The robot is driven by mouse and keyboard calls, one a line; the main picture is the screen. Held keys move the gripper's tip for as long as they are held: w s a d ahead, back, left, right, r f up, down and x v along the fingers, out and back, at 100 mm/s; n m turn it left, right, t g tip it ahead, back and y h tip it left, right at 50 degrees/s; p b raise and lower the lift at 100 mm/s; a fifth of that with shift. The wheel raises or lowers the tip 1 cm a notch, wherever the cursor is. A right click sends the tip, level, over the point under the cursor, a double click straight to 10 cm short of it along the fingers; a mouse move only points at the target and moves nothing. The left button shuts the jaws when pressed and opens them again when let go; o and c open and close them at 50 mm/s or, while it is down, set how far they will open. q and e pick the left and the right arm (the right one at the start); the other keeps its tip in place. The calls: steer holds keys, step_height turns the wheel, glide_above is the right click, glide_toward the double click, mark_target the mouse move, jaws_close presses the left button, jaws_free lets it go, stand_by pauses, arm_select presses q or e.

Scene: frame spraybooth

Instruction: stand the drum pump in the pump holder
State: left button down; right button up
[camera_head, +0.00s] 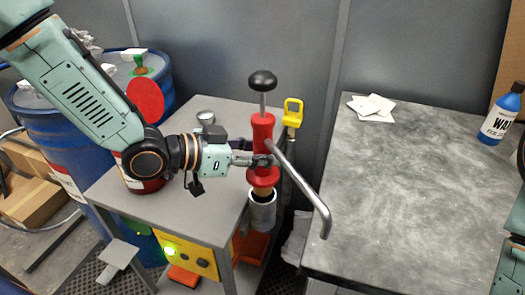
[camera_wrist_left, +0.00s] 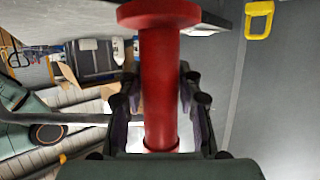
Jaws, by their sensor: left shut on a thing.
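The drum pump (camera_head: 263,133) has a red body, a black knob on a metal rod and a grey spout bending down to the right. My left gripper (camera_head: 262,160) is shut around its red body from the left and holds it upright. The red body also shows between the fingers in the left wrist view (camera_wrist_left: 160,85). The pump holder (camera_head: 262,214) is a grey cup at the grey cart's right side. The pump's lower flange and a tan section are directly above and at the cup's mouth. I cannot tell how deep the lower end sits. My right gripper is out of view.
The grey cart (camera_head: 190,215) carries a red can and a small metal cup. A yellow handle (camera_head: 293,112) stands just right of the pump. Blue drums (camera_head: 55,130) stand at left. The grey table (camera_head: 400,190) at right is mostly clear, with white cards and a blue bottle (camera_head: 502,114).

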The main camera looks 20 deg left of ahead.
mark_target(254, 175)
arm_select(q)
steer(key=shift+w+f+b, duration=0.1)
steer(key=shift+f+b, duration=1.95)
steer(key=shift+f, duration=0.65)
stand_by(1.6)
steer(key=c, duration=0.9)
jaws_free()
steer(key=shift+o, duration=0.4)
steer(key=shift+s+f, duration=0.2)
steer(key=shift+f, duration=0.05)
steer(key=shift+r, duration=0.1)
